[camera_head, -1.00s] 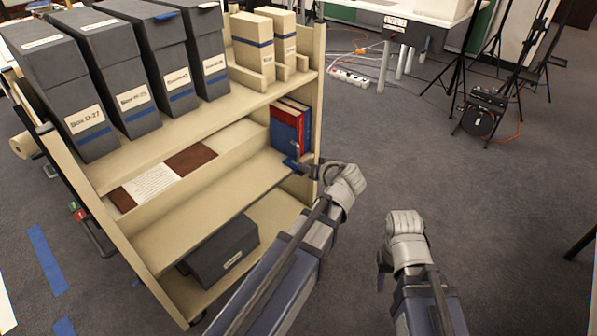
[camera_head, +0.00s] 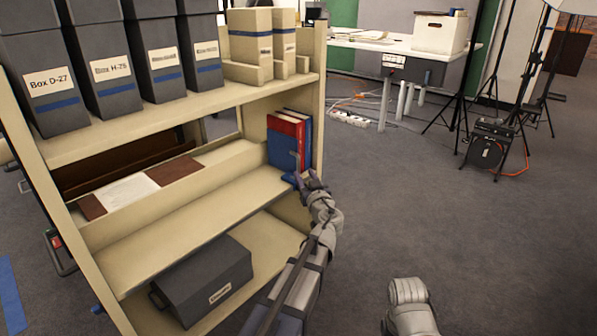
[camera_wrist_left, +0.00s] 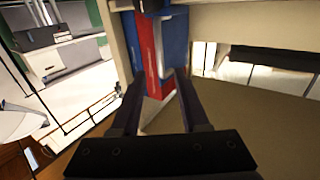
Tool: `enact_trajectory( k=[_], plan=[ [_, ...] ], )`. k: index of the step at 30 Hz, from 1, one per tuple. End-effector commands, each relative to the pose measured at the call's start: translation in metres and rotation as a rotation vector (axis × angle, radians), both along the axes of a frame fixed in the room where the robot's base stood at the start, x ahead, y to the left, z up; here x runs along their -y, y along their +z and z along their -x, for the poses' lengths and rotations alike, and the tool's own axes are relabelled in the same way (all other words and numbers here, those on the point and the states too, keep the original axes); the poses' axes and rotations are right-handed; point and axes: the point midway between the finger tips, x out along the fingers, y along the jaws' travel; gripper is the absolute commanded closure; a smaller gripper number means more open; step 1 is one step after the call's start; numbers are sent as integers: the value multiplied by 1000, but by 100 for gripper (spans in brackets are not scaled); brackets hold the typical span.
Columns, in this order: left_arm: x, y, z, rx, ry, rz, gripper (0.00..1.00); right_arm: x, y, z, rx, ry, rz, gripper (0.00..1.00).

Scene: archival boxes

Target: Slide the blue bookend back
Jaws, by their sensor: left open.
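The blue bookend (camera_head: 281,156) stands upright on the middle shelf of the cart, at its right end, against the left side of a red book (camera_head: 286,127). In the left wrist view the bookend (camera_wrist_left: 174,40) is the blue piece right of the red book (camera_wrist_left: 148,45). My left gripper (camera_head: 309,179) is at the shelf's front right, by the bookend's foot. In the left wrist view my left gripper (camera_wrist_left: 158,86) is open, its fingers on either side of the lower red and blue parts. I cannot tell whether they touch. Only my right arm's wrist shows; its fingers are out of frame.
A blue book (camera_head: 308,142) stands between the red book and the cart's right side panel (camera_head: 319,105). Grey boxes (camera_head: 97,65) and cream boxes (camera_head: 250,45) fill the top shelf.

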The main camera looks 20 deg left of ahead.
Motion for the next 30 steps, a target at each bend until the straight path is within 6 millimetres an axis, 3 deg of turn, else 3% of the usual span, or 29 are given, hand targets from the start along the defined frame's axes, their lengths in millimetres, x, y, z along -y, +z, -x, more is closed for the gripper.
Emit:
enact_trajectory(
  k=[8, 21, 30],
  plan=[
    [-8, 1, -13, -1, 1, 0, 55, 0, 1, 0, 0, 0, 0, 50],
    [-44, 0, -61, -1, 1, 0, 55, 0, 1, 0, 0, 0, 0, 50],
    [-47, 0, -62, -2, 1, 0, 55, 0, 1, 0, 0, 0, 0, 50]
  ],
)
